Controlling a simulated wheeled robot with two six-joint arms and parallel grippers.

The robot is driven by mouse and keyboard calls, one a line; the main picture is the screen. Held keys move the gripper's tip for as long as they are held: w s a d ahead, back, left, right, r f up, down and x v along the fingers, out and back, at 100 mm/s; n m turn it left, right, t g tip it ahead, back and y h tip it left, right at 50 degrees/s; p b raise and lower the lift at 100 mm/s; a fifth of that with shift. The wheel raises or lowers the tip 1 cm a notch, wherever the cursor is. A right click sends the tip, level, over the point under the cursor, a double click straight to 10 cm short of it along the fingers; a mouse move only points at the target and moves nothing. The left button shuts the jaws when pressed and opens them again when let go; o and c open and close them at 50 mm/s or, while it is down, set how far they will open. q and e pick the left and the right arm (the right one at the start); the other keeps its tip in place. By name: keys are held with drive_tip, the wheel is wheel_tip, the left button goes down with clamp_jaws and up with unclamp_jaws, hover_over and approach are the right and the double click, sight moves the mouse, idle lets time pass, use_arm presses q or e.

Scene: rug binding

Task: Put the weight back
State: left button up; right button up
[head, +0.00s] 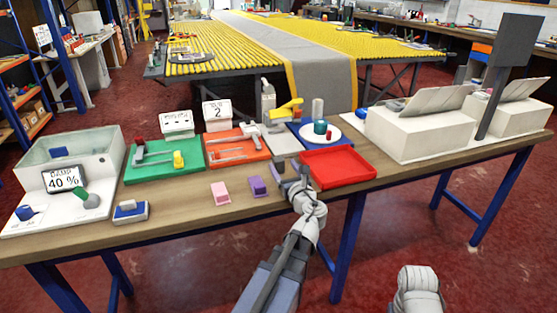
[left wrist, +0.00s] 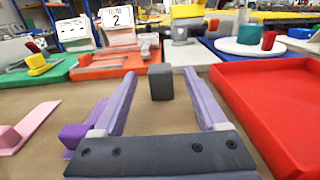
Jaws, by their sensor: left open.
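A small dark grey block, which looks like the weight (left wrist: 160,82), stands upright on the wooden table in the left wrist view. It shows between the two fingers of my left gripper (left wrist: 160,90), with gaps on both sides. I cannot tell whether the fingertips reach past it. In the head view my left gripper (head: 292,175) is over the table's front part, just left of the red tray (head: 340,180); there the block is hard to separate from the fingers. The left gripper is open and empty. Part of my right arm shows at the bottom right; its gripper does not show.
A purple block (head: 257,186) and a pink block (head: 221,192) lie left of my gripper. Behind are a green tray (head: 135,176), an orange tray (head: 215,160) and a blue mat (head: 301,140) with a white dish. A scale reading 40 % (head: 65,180) stands far left.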

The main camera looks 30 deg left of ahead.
use_arm(q)
drive_tip(key=shift+v, duration=1.9)
